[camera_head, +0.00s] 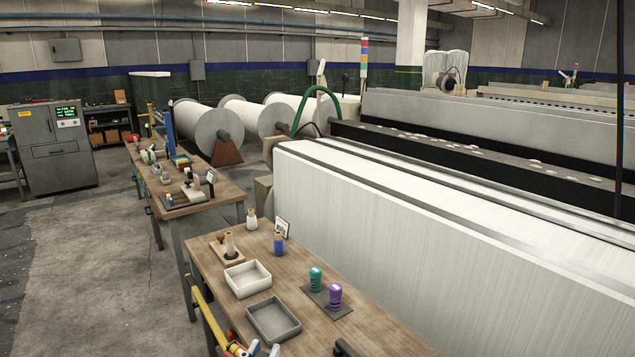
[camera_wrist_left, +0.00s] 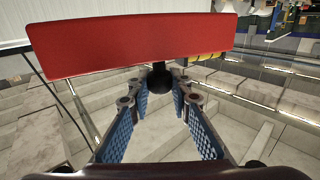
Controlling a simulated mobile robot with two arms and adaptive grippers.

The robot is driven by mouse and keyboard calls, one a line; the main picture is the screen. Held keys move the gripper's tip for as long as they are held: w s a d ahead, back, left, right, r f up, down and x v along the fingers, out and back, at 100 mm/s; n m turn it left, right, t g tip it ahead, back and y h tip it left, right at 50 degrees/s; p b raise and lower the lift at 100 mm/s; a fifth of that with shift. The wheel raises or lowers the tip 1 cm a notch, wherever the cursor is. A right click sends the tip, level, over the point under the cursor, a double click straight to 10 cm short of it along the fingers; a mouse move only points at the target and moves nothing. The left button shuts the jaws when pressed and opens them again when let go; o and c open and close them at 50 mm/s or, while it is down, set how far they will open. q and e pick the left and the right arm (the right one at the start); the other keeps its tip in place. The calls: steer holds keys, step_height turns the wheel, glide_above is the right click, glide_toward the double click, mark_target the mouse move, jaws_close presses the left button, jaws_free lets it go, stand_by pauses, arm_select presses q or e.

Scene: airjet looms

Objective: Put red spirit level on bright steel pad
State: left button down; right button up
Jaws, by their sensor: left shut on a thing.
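The red spirit level (camera_wrist_left: 135,42) fills the upper part of the left wrist view as a long red bar, slightly tilted. My left gripper (camera_wrist_left: 160,82) has its blue-padded fingers running up to a small black part at the bar's lower edge. It is shut on the level, though the exact contact is hard to see. In the head view I cannot clearly make out the level or the gripper's fingertips. I cannot pick out a bright steel pad in either view. My right gripper is not seen.
The near wooden table (camera_head: 212,257) holds a white tray (camera_head: 247,292), a grey tray (camera_head: 293,329), teal (camera_head: 316,279) and purple (camera_head: 335,296) items on a dark mat, and several spools. A large white loom (camera_head: 420,230) borders it on the right. Open floor (camera_head: 95,260) lies left.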

arm_select(q)
steer(key=s+a+n+y, duration=0.2)
steer(key=s+a+y, duration=0.2)
steer(key=a, duration=0.5)
steer(key=shift+s+a+n+t, duration=0.2)
steer(key=shift+s+n+t, duration=0.15)
steer(key=shift+s, duration=0.65)
steer(key=w+d+m+g+h, duration=0.3)
steer(key=w+d+m+h, duration=0.3)
steer(key=w+d, duration=1.1)
steer(key=d+h, duration=0.2)
steer(key=h, duration=0.1)
steer(key=shift+d, duration=0.3)
steer(key=shift+f+b, duration=3.1)
steer(key=shift+f, duration=6.65)
